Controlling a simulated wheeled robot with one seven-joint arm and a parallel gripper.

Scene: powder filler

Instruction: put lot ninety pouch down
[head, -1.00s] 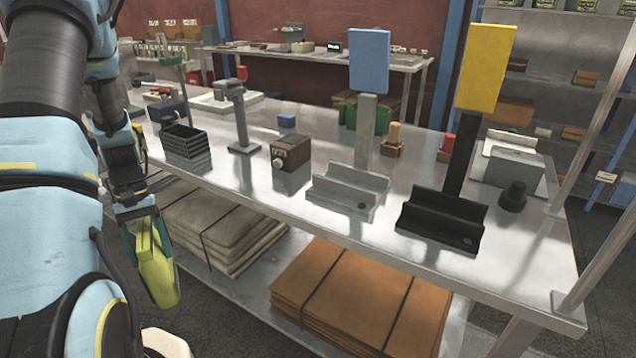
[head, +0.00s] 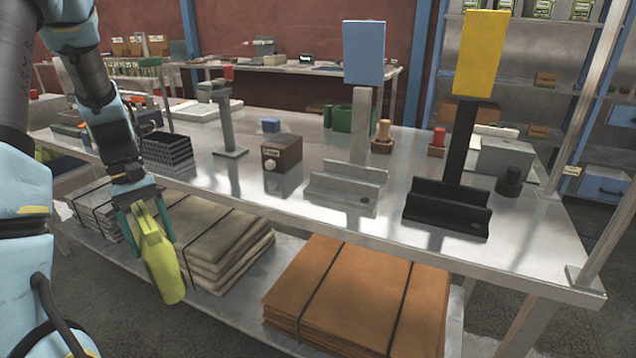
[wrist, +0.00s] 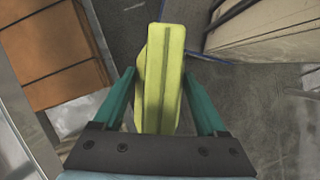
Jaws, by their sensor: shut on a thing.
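A yellow-green pouch (head: 162,262) hangs tilted from my gripper (head: 147,220), in front of the table's near edge and beside the lower shelf. It touches neither table nor shelf as far as I can see. In the wrist view the pouch (wrist: 163,75) stands between the two green fingers of my gripper (wrist: 163,100), which is shut on it. On the table (head: 300,212) stand a grey holder (head: 345,188) with a blue sign (head: 364,52) and a black holder (head: 447,208) with a yellow sign (head: 481,52). I cannot read any lot marking.
A brown box with a knob (head: 282,154), a stack of black trays (head: 167,152) and a grey stand (head: 229,125) are on the table. Brown cardboard (head: 350,290) and pale bundles (head: 215,240) fill the lower shelf. A black knob (head: 509,182) stands right of the black holder.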

